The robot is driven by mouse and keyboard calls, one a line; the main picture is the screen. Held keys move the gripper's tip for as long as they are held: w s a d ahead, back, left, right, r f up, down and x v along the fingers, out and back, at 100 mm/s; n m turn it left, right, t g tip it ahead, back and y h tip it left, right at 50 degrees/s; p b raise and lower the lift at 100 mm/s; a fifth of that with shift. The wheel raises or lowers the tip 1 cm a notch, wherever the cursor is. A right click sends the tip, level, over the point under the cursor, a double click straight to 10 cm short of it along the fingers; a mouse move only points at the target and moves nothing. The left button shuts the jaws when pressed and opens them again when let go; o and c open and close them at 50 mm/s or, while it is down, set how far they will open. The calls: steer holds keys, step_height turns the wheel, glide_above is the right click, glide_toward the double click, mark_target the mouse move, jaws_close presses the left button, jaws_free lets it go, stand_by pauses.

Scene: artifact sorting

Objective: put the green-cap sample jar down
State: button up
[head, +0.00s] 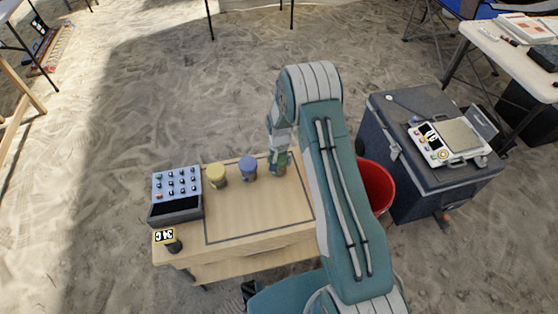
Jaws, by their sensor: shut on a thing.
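My gripper (278,152) points down over the right back part of the wooden table (255,228). It is shut on the green-cap sample jar (279,168), of which only a small part shows below the fingers. I cannot tell whether the jar's base touches the table. A jar with a blue cap (248,164) stands upright just left of the gripper. A jar with a yellow cap (217,173) stands upright further left. A dark line outlines a rectangle on the tabletop around this area.
A red bucket (376,187) and a dark cooler (440,185) with a scale (449,140) stand to the right. The table's front middle is clear.

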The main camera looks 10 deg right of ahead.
steer(key=o, duration=1)
steer(key=shift+o, duration=0.2)
steer(key=shift+r, duration=0.1)
steer(key=s+r+n+t, duration=0.1)
steer(key=s+r, duration=0.1)
steer(key=r, duration=1.1)
steer(key=s+r, duration=0.2)
steer(key=r, duration=1.1)
steer(key=s+r+n+t, duration=0.2)
steer(key=s+r+t, duration=0.1)
steer(key=s+r, duration=1.3)
steer(key=s+n+t, duration=0.1)
steer(key=s, duration=1)
steer(key=shift+t, duration=0.3)
